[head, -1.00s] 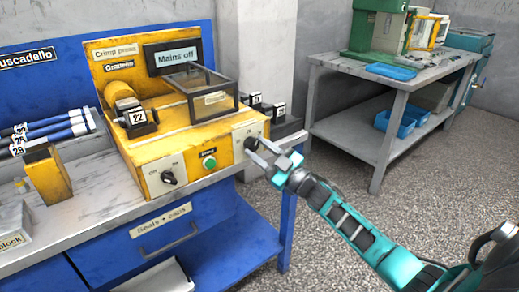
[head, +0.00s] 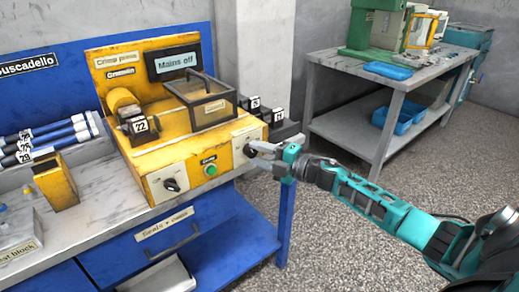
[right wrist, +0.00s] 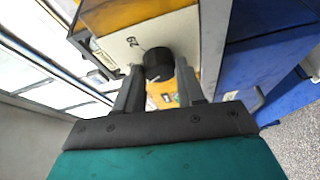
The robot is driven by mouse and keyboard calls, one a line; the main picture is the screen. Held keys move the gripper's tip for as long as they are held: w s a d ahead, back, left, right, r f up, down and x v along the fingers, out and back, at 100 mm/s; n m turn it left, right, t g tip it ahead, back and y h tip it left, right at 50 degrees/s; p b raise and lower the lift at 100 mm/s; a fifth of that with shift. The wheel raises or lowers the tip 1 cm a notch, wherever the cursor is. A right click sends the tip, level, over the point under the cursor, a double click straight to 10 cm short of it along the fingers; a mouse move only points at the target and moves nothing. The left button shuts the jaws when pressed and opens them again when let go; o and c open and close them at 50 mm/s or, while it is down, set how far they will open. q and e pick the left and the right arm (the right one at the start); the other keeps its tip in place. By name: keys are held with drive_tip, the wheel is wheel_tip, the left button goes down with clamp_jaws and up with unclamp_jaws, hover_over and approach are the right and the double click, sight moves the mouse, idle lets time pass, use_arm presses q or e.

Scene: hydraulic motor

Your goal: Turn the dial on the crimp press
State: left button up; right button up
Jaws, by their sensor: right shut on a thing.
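The yellow crimp press (head: 180,155) stands on the workbench, with a "Mains off" display (head: 174,62) at its top. A black dial (right wrist: 158,62) on the white plate at the right of its front sits between the fingers of my right gripper (head: 254,153). The gripper is shut on the dial. In the right wrist view, the fingers of my right gripper (right wrist: 158,85) lie on either side of it. A second black dial (head: 171,184) is on the left front plate, with a green button (head: 211,170) between the plates. My left gripper is out of view.
A clear-sided box (head: 200,100) and a block marked 22 (head: 140,125) are on the press. Several numbered tubes (head: 45,140) lie at the left. A grey side table (head: 400,85) stands behind. The floor at right is open.

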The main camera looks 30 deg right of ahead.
drive_tip(key=shift+r+n+g+h+p, duration=0.15)
drive_tip(key=shift+n+g+p, duration=0.05)
drive_tip(key=shift+n+p, duration=0.35)
drive_tip(key=shift+r+n+g+h+p, duration=0.1)
drive_tip(key=shift+n+g+h+p, duration=0.1)
drive_tip(key=shift+n+p, duration=0.35)
drive_tip(key=shift+a+n+g+h+p, duration=0.1)
drive_tip(key=shift+n+g+h+p, duration=0.25)
drive_tip(key=shift+n+p, duration=0.65)
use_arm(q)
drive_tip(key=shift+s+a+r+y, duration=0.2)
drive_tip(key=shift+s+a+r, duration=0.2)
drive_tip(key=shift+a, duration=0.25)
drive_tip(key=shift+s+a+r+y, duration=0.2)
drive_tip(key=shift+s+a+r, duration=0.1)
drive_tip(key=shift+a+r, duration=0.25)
use_arm(e)
drive_tip(key=shift+n+h, duration=0.3)
drive_tip(key=shift+n, duration=0.3)
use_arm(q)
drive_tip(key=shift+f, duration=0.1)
use_arm(e)
drive_tip(key=shift+f, duration=0.1)
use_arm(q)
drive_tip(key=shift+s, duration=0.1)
